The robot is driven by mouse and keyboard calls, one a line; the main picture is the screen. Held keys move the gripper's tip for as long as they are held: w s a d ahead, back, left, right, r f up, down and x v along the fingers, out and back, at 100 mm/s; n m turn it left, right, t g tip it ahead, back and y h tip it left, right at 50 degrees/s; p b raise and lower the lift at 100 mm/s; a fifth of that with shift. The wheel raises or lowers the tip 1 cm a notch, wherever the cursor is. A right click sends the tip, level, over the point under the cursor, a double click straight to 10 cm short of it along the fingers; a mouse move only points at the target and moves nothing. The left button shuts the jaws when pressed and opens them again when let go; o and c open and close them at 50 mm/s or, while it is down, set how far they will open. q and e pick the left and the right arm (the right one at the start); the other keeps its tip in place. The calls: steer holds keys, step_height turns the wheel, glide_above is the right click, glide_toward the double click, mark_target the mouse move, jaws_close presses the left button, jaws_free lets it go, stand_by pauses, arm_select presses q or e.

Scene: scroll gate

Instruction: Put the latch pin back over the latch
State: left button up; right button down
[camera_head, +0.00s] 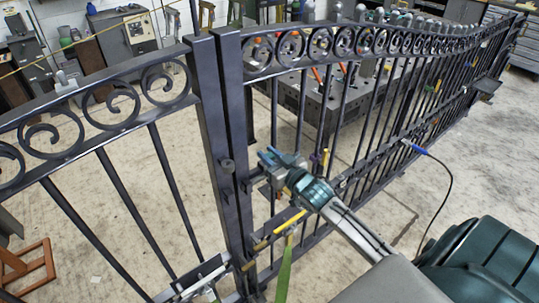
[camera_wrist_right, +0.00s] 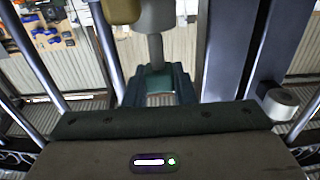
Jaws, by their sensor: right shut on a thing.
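The dark metal gate has a left leaf (camera_head: 100,150) and a right leaf (camera_head: 330,150), whose upright posts stand side by side with a narrow gap. My right gripper (camera_head: 268,158) reaches in from the right, just right of these posts at mid height. In the right wrist view its teal jaws (camera_wrist_right: 157,86) are shut on the grey shaft of what looks like the latch pin (camera_wrist_right: 155,50), with a thicker collar above. The latch itself cannot be told clearly. My left gripper is not in view.
Yellow-taped bars (camera_head: 276,228) and a green strap (camera_head: 284,270) lie below my right gripper on the gate. A blue-handled tool with a black cable (camera_head: 415,147) is on the right leaf. A grey workbench (camera_head: 320,105) stands behind. A wooden stool (camera_head: 28,265) is at lower left.

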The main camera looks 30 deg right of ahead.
steer(key=shift+f+b, duration=0.55)
steer(key=shift+f, duration=0.65)
steer(key=c, duration=1.1)
jaws_free()
steer(key=shift+s, duration=0.55)
steer(key=shift+s+d+b, duration=0.2)
steer(key=shift+s+b, duration=0.85)
steer(key=shift+s, duration=1.4)
steer(key=shift+s+d+b, duration=0.2)
steer(key=shift+s+b, duration=0.8)
steer(key=shift+s, duration=1.4)
